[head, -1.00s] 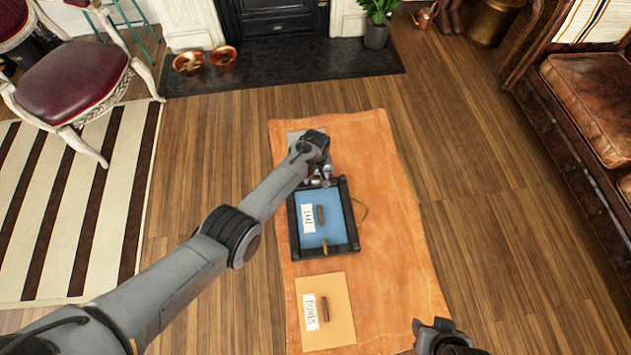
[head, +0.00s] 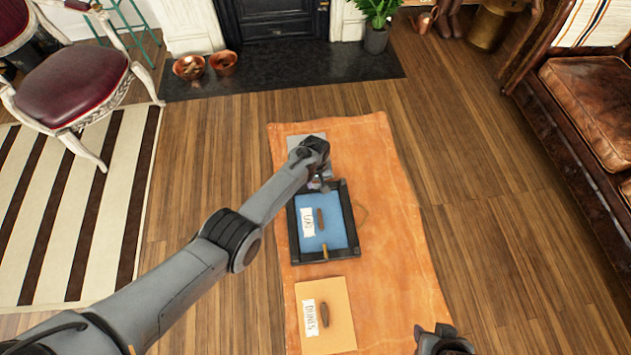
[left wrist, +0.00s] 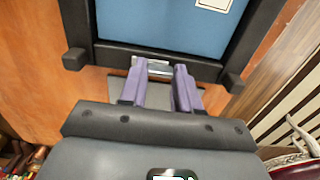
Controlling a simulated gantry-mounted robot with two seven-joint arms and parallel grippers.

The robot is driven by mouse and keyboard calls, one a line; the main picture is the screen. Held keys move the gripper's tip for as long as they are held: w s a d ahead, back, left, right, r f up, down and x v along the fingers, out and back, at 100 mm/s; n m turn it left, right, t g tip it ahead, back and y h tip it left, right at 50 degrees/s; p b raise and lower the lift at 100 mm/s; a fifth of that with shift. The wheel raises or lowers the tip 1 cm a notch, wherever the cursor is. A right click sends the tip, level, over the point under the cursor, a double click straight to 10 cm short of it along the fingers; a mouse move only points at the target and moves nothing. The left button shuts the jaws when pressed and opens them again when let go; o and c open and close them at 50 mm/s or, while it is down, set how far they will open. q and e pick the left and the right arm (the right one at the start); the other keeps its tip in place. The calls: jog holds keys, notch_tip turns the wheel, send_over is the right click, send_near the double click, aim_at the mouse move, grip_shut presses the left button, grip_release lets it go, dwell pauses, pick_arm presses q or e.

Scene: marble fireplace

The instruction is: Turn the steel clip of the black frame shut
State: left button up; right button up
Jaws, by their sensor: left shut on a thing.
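The black frame (head: 351,222) lies flat on the orange mat, with a blue backing panel (head: 338,232) inside it. A brass-coloured clip (head: 325,251) shows at its near edge. My left gripper (head: 320,186) is at the far edge of the frame. In the left wrist view its two purple fingers (left wrist: 162,84) are on either side of the small steel clip (left wrist: 158,66) at the frame's bar (left wrist: 110,54). The clip is partly hidden by the fingers, so its exact angle is unclear. My right gripper (head: 443,341) is at the bottom edge, mostly cut off.
A tan panel (head: 342,302) with a label lies nearer on the orange mat (head: 400,270). A grey flat piece (head: 298,140) lies beyond the frame, partly under my left arm. The mat right of the frame is mostly clear.

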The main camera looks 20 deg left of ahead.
pick_arm(q)
jog(key=shift+m, duration=0.3)
jog(key=m, duration=0.8)
jog(key=shift+m, duration=0.3)
jog(key=m, duration=0.4)
jog(key=shift+f+m, duration=0.1)
jog(key=shift+m, duration=0.2)
jog(key=shift+m+b, duration=0.6)
jog(key=shift+m, duration=1.5)
jog(key=o, duration=1.1)
jog(key=shift+c, duration=0.2)
